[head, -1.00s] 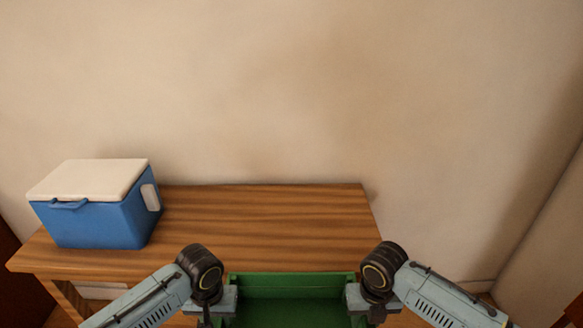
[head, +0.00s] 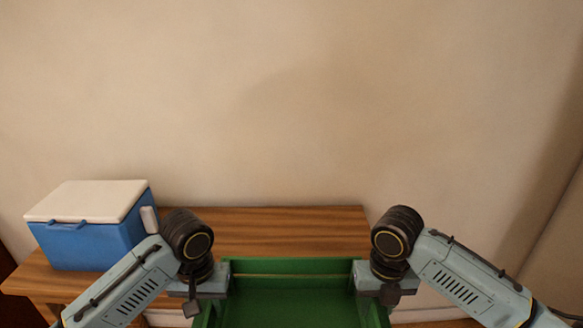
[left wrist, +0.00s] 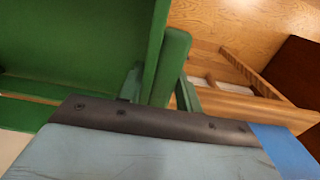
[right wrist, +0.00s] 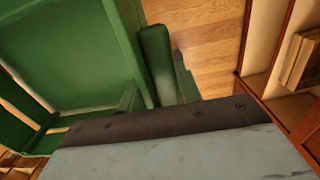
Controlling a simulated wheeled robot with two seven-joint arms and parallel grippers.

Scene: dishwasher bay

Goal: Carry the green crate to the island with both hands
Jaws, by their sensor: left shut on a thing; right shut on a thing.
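The green crate (head: 290,265) is at the bottom middle of the head view, between my two grippers, and its near part is cut off by the frame. Its inside looks empty where it shows. My left gripper (head: 200,298) is shut on the crate's left side, and my right gripper (head: 384,292) is shut on its right side. The crate's green wall and floor also show in the left wrist view (left wrist: 75,45) and in the right wrist view (right wrist: 70,50). The fingertips are mostly hidden in both wrist views.
A wooden table (head: 280,228) stands against the wall beyond the crate. A blue cooler with a white lid (head: 85,245) sits on its left end. The tabletop right of the cooler is clear. Wooden floor (right wrist: 200,45) shows below the crate in the right wrist view.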

